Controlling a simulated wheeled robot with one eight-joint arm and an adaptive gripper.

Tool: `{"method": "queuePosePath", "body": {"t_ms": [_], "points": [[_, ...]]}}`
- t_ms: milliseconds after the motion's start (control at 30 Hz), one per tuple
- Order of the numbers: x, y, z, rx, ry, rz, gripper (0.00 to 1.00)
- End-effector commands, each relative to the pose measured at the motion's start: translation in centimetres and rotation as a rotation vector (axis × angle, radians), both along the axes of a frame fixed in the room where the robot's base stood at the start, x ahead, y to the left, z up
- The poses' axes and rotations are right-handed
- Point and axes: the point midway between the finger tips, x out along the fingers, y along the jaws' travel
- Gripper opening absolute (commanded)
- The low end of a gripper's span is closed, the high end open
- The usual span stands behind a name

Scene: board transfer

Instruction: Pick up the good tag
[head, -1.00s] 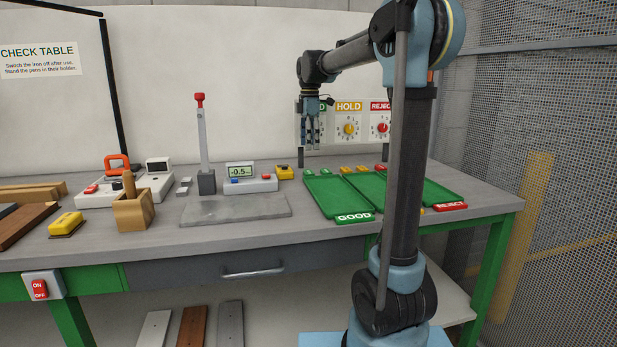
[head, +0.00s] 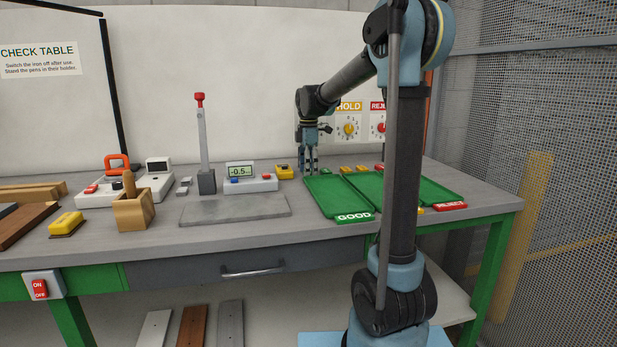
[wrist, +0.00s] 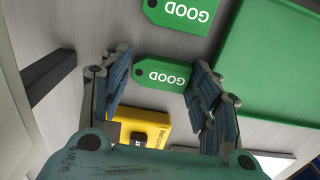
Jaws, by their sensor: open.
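A green good tag (wrist: 163,74) with white lettering and a hole at one end lies on the bench in the wrist view. A second green good tag (wrist: 181,14) lies beyond it at the top edge. My gripper (wrist: 160,66) is open, with one finger on each side of the nearer tag; I cannot tell whether they touch it. In the head view my gripper (head: 308,171) points down at the back of the bench, just behind the left corner of the green good tray (head: 324,192). A small green tag (head: 326,171) shows right of the fingers.
A yellow box (head: 284,171) stands close left of my gripper and also shows in the wrist view (wrist: 150,126). Yellow tags (head: 347,169) and a red tag (head: 380,167) lie behind the trays. A display unit (head: 250,184) and a grey plate (head: 235,208) are further left.

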Motion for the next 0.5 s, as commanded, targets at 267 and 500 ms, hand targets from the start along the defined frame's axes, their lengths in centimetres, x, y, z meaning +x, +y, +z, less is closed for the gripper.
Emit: {"method": "queuePosePath", "body": {"t_ms": [267,500], "points": [[0.01,-0.03,0.02,0.0,0.0,0.0,0.37],[0.03,-0.08,0.02,0.0,0.0,-0.001,0.37]]}}
